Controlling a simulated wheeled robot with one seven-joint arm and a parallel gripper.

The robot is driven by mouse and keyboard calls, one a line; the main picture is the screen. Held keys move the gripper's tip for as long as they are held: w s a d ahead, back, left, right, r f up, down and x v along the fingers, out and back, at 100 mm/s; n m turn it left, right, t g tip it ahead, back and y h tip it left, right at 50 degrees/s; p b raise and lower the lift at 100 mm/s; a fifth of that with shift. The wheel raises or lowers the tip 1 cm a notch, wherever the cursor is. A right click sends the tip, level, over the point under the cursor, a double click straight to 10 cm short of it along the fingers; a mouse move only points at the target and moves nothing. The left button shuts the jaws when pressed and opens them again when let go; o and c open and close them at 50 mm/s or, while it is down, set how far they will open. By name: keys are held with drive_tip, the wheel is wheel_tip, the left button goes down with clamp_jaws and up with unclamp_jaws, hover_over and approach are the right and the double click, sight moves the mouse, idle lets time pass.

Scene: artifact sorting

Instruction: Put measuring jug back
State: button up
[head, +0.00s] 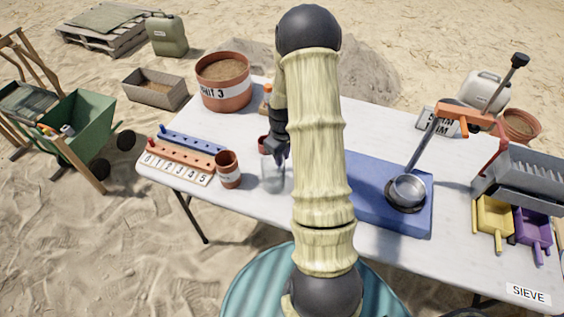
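A pale, see-through vessel, apparently the measuring jug (272,179), shows faintly on or just above the white table, left of my arm. My gripper (277,153) points down right above it, partly hidden behind my own arm. Its fingers are small and dark, and I cannot tell whether they touch the jug or how far apart they are. A small reddish-brown thing (263,144) shows beside the fingers, mostly hidden.
A brown labelled cup (229,170) stands close left, beside numbered peg racks (180,153). A large pot (223,84) stands behind. Right of my arm, a blue mat (365,210) bears a metal pan (408,191). Yellow (494,217) and purple (532,228) scoops lie far right.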

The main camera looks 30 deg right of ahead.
wheel_tip(320, 180, up, 8)
drive_tip(key=shift+r+b, duration=0.2)
drive_tip(key=shift+b, duration=0.1)
idle(0.4)
drive_tip(key=s+a+r+m+t, duration=0.1)
drive_tip(key=s+a+r, duration=0.3)
drive_tip(key=s+a, duration=0.2)
drive_tip(key=s+a+r+m+t, duration=0.1)
drive_tip(key=s+a+r+m, duration=0.1)
drive_tip(key=s+a+r, duration=0.2)
drive_tip(key=s+a, duration=0.3)
drive_tip(key=a, duration=0.4)
drive_tip(key=shift+s+a+t, duration=0.15)
drive_tip(key=shift+s+t, duration=0.05)
drive_tip(key=shift+t, duration=0.1)
drive_tip(key=shift+r, duration=0.1)
